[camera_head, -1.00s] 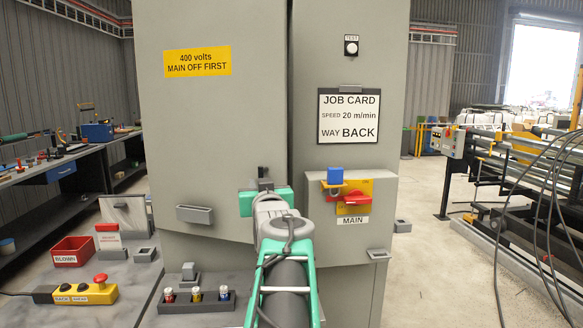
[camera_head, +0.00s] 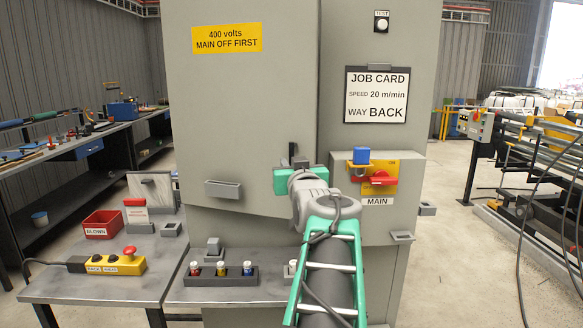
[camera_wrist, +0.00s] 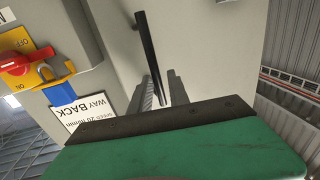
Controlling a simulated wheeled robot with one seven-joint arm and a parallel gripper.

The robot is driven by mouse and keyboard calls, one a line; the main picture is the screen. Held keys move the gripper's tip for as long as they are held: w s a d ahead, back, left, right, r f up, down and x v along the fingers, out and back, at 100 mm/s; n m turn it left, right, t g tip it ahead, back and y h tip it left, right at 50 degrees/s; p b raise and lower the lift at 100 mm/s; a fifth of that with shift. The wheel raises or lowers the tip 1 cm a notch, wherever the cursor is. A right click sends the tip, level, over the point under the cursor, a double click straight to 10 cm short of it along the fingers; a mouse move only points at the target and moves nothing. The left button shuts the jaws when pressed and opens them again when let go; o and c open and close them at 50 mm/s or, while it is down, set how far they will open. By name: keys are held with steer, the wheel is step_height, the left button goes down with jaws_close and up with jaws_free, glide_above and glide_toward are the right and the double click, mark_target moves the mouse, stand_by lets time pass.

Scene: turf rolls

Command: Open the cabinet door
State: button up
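The grey cabinet has a left door (camera_head: 250,110) with a yellow "400 volts MAIN OFF FIRST" label (camera_head: 227,39). A dark upright bar handle (camera_wrist: 148,50) stands on the door close to its right edge. My green gripper (camera_head: 297,162) is at this handle. In the wrist view its dark fingers (camera_wrist: 161,88) lie on either side of the bar's lower end; I cannot tell whether they press on it. The main switch (camera_head: 380,180) has a red knob on a yellow plate, with a blue padlock (camera_head: 361,156) at it. My gripper hides the door's lower right part.
A job card (camera_head: 376,95) hangs on the cabinet's right part. A bench (camera_head: 150,280) at lower left carries a red "BLOWN" bin (camera_head: 102,224), a yellow button box (camera_head: 116,264) and a fuse rack (camera_head: 220,275). Machinery with hanging cables (camera_head: 540,190) stands at the right. Open floor lies between.

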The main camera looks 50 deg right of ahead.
steer(key=shift+w+a+b+v, duration=0.15)
steer(key=shift+b+v, duration=0.35)
steer(key=shift+v, duration=0.45)
steer(key=shift+w+a+b+v, duration=0.1)
steer(key=shift+b+v, duration=0.45)
steer(key=shift+v, duration=0.45)
steer(key=shift+w+a+b+v, duration=0.15)
steer(key=shift+b+v, duration=0.35)
steer(key=shift+v, duration=0.45)
steer(key=shift+s+f+b, duration=0.1)
steer(key=shift+b, duration=0.25)
steer(key=shift+c, duration=0.2)
